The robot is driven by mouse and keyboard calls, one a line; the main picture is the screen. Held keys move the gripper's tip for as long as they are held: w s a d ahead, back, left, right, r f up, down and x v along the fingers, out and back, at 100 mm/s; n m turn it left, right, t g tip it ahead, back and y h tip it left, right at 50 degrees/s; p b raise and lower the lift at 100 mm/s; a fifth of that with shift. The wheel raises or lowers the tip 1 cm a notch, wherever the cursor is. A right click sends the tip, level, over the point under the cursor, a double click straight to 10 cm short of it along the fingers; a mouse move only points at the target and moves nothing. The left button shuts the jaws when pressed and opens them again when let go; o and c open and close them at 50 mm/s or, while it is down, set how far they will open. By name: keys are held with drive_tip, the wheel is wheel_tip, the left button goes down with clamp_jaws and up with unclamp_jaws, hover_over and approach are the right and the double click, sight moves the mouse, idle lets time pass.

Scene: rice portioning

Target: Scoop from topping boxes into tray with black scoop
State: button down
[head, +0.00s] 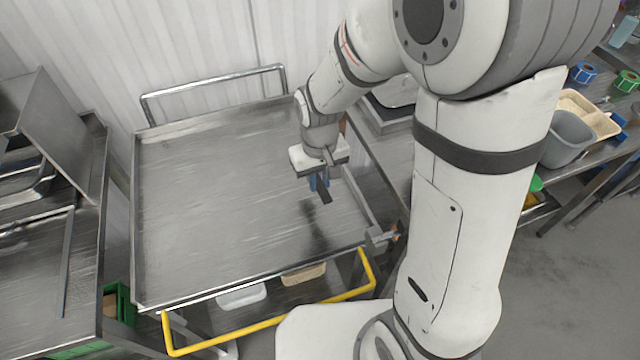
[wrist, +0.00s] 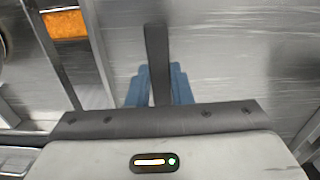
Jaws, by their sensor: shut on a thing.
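My gripper (head: 318,184) hangs over the right part of a wide steel tabletop with a raised rim. Its blue fingers are closed on a black scoop (head: 324,193), of which a narrow dark bar shows. In the wrist view the black scoop (wrist: 157,60) stands up between the blue fingers (wrist: 158,86); its bowl cannot be made out. A box with orange contents (wrist: 65,24) shows at the upper left of the wrist view, apart from the gripper. I cannot pick out the tray for certain.
The steel tabletop (head: 220,190) is bare, with a yellow rail (head: 270,322) at its front. Steel shelving stands at left. At right, a bench holds a grey tub (head: 568,140), a cream tray (head: 590,112) and tape rolls (head: 584,72). My arm hides part of the right side.

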sight(320, 182)
wheel_tip(320, 182, up, 6)
drive_tip(key=p, duration=0.3)
drive_tip(key=shift+f+p, duration=0.1)
drive_tip(key=shift+p, duration=0.25)
drive_tip(key=shift+w+f, duration=0.1)
drive_tip(key=shift+f, duration=0.05)
idle(0.8)
drive_tip(key=w+d+f+m+b, duration=0.3)
drive_tip(key=w+d+f, duration=0.8)
drive_tip(key=w, duration=0.4)
drive_tip(key=shift+d+m+b, duration=0.4)
drive_tip(key=shift+d+b, duration=0.05)
drive_tip(key=shift+b, duration=0.05)
drive_tip(key=shift+r, duration=0.1)
